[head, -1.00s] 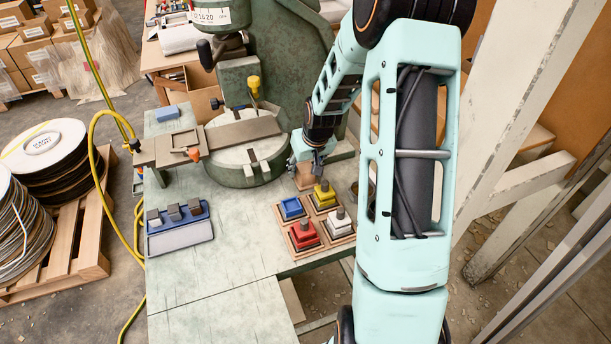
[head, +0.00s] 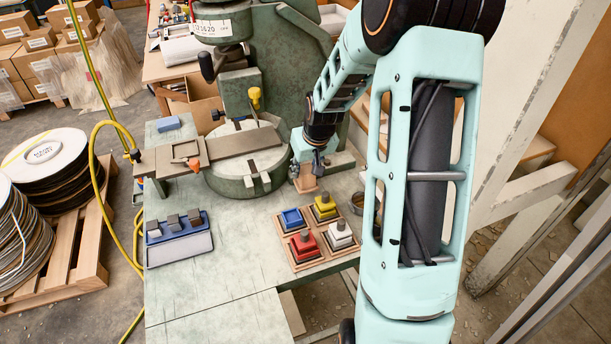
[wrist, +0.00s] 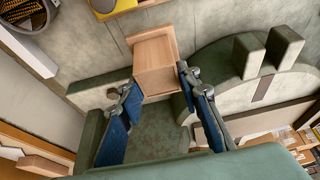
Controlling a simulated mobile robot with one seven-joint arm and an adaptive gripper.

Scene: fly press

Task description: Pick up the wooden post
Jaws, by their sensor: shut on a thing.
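The wooden post (head: 305,183) is a small, light brown square block on the bench, right of the press's round base. It also shows in the wrist view (wrist: 154,52), its end face between the fingertips. My gripper (head: 308,167) is shut on the post; the fingers with blue pads (wrist: 157,82) lie on either side of it. The post looks upright. I cannot tell whether its foot touches the bench or is just clear of it.
The green press (head: 245,180) with its flat bar stands just left of my gripper. A wooden tray (head: 322,262) with blue, yellow, red and white blocks lies in front. A blue-grey holder (head: 180,248) stands at the left. The bench front (head: 215,295) is clear.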

